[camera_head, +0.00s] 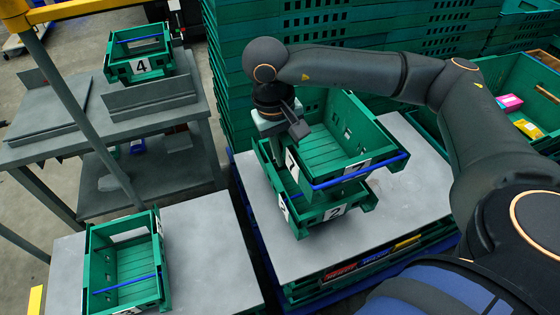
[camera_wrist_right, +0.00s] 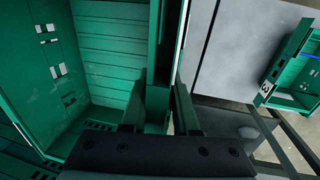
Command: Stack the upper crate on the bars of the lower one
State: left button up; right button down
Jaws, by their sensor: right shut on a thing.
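The upper crate (camera_head: 325,150) is green, with a blue bar along its near rim and a number label on its near wall. My right gripper (camera_head: 285,134) is shut on its left wall; the right wrist view shows this wall between the fingers (camera_wrist_right: 168,100) and the crate's ribbed floor (camera_wrist_right: 105,60). The lower green crate (camera_head: 310,216), labelled 2, is on the grey table under it. The upper crate sits over the lower one, shifted right and away. My left gripper is not in view.
Another green crate (camera_head: 92,250) with a blue bar stands on a grey table at lower left. Crate 4 (camera_head: 113,68) is on the workbench at upper left. Tall green crate stacks (camera_head: 225,90) rise behind. The grey tabletop (camera_head: 415,205) right of the crates is clear.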

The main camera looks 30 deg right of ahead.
jog(key=shift+w+a+f, duration=0.25)
jog(key=shift+w+f, duration=0.35)
jog(key=shift+f, duration=0.1)
notch_tip(320, 180, down, 3)
jog(key=shift+w+f, duration=0.15)
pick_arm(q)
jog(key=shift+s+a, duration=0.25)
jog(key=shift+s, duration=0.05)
pick_arm(e)
jog(key=shift+f, duration=0.1)
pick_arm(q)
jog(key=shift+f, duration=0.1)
pick_arm(e)
jog(key=shift+f, duration=0.15)
jog(key=c, duration=1.1)
grip_release()
jog(key=o, duration=0.4)
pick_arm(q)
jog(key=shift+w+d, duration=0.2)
